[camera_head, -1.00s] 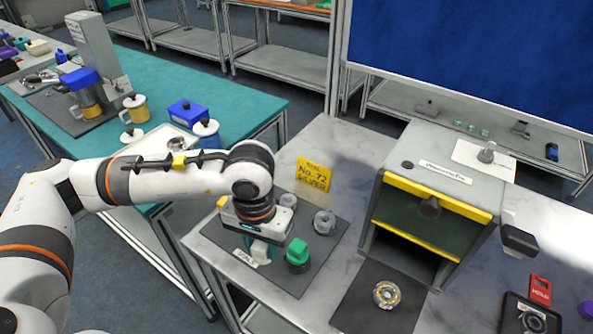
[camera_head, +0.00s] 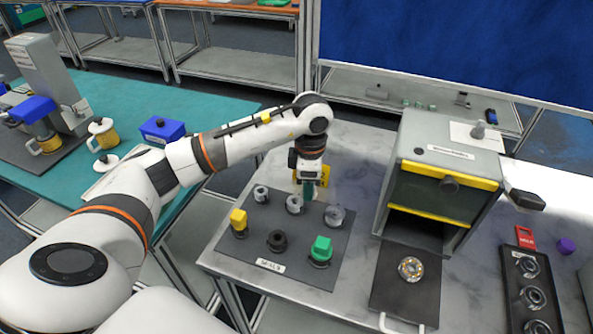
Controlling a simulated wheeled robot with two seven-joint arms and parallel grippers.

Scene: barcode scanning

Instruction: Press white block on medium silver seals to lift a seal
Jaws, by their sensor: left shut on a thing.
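My left gripper (camera_head: 308,190) points down over the back of the dark seal mat (camera_head: 262,215), just behind and right of the middle silver seal (camera_head: 294,204). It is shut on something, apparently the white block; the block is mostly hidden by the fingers. A smaller silver seal (camera_head: 261,193) stands to the left and a larger one (camera_head: 335,216) to the right. In front are a yellow block (camera_head: 238,219), a black ring (camera_head: 277,241) with nothing on it, and a green block (camera_head: 321,246) on a dark base. My right gripper is not in view.
A grey box machine (camera_head: 410,165) with a yellow-framed opening stands to the right. A round metal bearing (camera_head: 410,267) lies on a dark tray before it. More rings sit in a holder (camera_head: 513,296) at far right.

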